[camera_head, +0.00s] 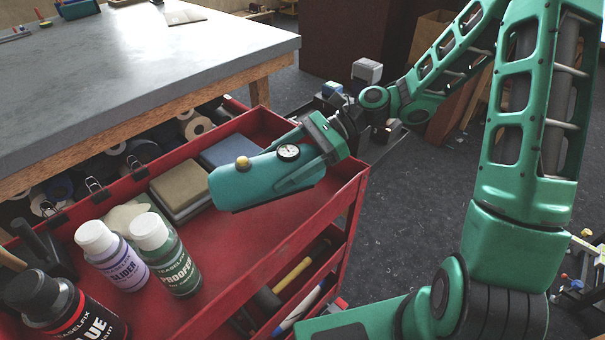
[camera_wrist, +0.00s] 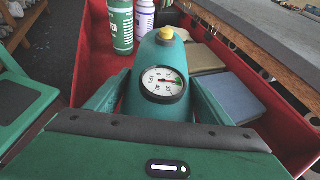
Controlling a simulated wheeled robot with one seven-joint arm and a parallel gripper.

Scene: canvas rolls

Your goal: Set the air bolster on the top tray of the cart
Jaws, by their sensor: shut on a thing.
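The air bolster (camera_head: 262,178) is a teal rounded body with a round white dial gauge and a brass-yellow knob on top. It also shows in the wrist view (camera_wrist: 158,112), knob pointing away from me. My gripper (camera_head: 300,170) is shut on it, one finger along each side. The bolster is over the right part of the red cart's top tray (camera_head: 240,228); I cannot tell whether its underside touches the tray floor. In the wrist view, my fingers (camera_wrist: 158,98) flank the gauge. The far finger is mostly hidden in the head view.
On the tray stand a purple-labelled bottle (camera_head: 112,258), a green bottle (camera_head: 166,255) and a black bottle (camera_head: 62,305) at the left. A tan block (camera_head: 180,188) and a blue block (camera_head: 232,150) lie along the back. A grey-topped workbench (camera_head: 150,70) stands behind. Tray floor is bare at front right.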

